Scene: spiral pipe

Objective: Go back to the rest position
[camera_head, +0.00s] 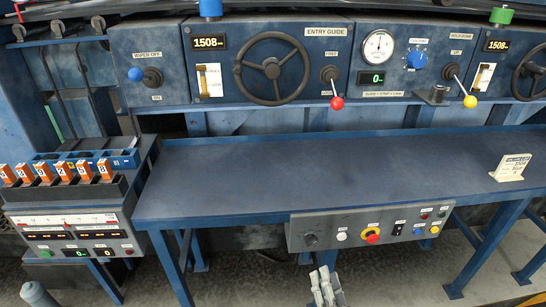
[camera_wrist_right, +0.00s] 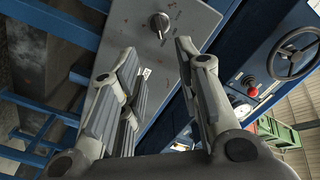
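My right gripper (camera_head: 328,285) shows at the bottom edge of the head view, in front of the bench's control box, and its fingers point up. In the right wrist view, its two fingers (camera_wrist_right: 158,62) stand apart with nothing between them, so it is open and empty. Behind the fingers in that view is the grey face of a control box (camera_wrist_right: 165,35) with a black knob (camera_wrist_right: 159,21); the fingers appear apart from it. My left gripper cannot be made out in the head view.
A blue bench (camera_head: 300,170) spans the middle, mostly bare, with a small white sign (camera_head: 510,167) at its right. The front control box (camera_head: 370,228) sticks out near my right gripper. A machine panel with a handwheel (camera_head: 272,68) stands behind. Orange blocks (camera_head: 65,172) stand on the left unit.

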